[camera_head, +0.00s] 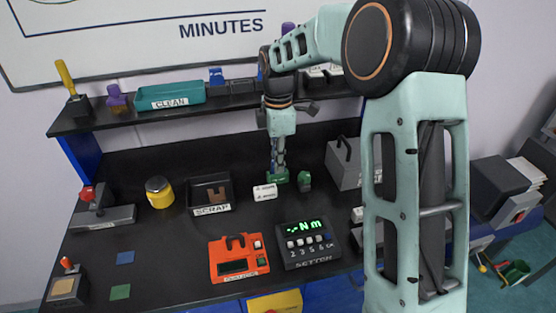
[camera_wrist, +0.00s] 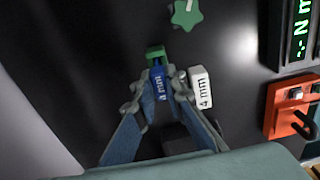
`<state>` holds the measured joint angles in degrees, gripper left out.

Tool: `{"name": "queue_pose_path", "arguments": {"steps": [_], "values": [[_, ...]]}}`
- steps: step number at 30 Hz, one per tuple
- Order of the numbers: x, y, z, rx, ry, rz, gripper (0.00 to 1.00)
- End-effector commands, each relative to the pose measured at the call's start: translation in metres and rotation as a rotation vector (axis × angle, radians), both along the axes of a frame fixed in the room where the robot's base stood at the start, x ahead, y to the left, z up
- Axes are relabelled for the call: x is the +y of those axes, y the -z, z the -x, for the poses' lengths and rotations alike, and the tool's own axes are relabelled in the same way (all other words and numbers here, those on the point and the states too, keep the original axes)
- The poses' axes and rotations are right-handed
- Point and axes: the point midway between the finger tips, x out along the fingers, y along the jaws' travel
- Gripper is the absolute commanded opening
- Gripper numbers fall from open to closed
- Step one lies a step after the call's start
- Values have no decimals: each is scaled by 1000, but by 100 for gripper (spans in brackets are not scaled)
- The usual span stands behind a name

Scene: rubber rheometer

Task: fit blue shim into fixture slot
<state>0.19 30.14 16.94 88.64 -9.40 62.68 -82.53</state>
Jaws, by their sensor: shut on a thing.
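My gripper (camera_wrist: 160,78) points down and is shut on the blue shim (camera_wrist: 160,84), which carries a white "mm" marking. A green block (camera_wrist: 155,53), seemingly the fixture, is right beside the shim's far end in the wrist view. I cannot tell whether the shim is in its slot or only above or against it. In the head view my gripper (camera_head: 279,172) is over the green block (camera_head: 277,178) at the middle of the bench; the shim is not distinguishable there.
A white "4 mm" label block (camera_wrist: 201,88) stands close to the right finger. A green star knob (camera_wrist: 187,13) is near the fixture. A scrap tray (camera_head: 222,205), orange device (camera_head: 239,260) and "Nm" display unit (camera_head: 308,246) are nearby.

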Motion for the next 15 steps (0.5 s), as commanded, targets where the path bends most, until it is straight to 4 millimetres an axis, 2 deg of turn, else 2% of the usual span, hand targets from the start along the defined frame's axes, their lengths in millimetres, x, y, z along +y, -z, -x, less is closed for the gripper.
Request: {"name": "queue_pose_path", "arguments": {"steps": [1, 2, 6, 15], "values": [[0, 2, 0, 0, 0, 0, 0], [0, 1, 0, 0, 0, 0, 14], [0, 1, 0, 0, 0, 0, 29], [0, 0, 0, 0, 0, 0, 31]]}}
